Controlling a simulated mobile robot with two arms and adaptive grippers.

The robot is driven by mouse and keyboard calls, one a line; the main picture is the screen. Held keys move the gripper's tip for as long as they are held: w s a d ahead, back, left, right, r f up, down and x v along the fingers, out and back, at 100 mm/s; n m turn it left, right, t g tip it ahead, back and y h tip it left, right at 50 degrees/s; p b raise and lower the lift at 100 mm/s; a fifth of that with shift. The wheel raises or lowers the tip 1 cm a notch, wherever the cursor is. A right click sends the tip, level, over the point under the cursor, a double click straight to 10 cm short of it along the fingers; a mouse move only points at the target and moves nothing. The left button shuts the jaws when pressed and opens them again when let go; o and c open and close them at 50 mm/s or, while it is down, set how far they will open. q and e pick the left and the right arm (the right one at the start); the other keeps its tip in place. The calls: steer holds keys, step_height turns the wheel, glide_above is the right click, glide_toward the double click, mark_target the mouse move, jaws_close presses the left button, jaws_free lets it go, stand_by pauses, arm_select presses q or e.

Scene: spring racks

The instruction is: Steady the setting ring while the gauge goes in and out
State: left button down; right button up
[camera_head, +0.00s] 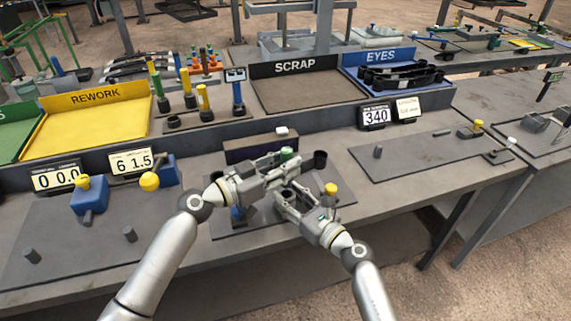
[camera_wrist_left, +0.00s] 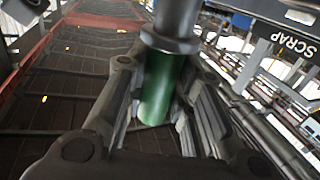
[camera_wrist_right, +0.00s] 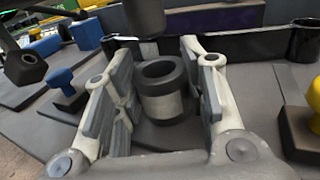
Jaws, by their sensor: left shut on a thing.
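My left gripper (camera_head: 284,168) is shut on the green-handled gauge (camera_head: 287,152). In the left wrist view the green handle (camera_wrist_left: 160,88) sits between the fingers, with a grey metal section beyond it. The setting ring (camera_wrist_right: 161,92) is a grey, thick-walled cylinder standing upright on the bench plate in the right wrist view. A dark grey cylinder end, apparently the gauge's (camera_wrist_right: 145,16), hangs above the ring, apart from it. My right gripper (camera_wrist_right: 165,105) is open, its fingers on either side of the ring with gaps visible.
A yellow-knobbed block (camera_head: 330,192) stands close right of my right gripper. A dark cup (camera_head: 320,159) and a dark purple box (camera_head: 255,148) stand behind. The scrap tray (camera_head: 310,92) is empty. The bench right of the plate has free room.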

steer(key=o, duration=0.5)
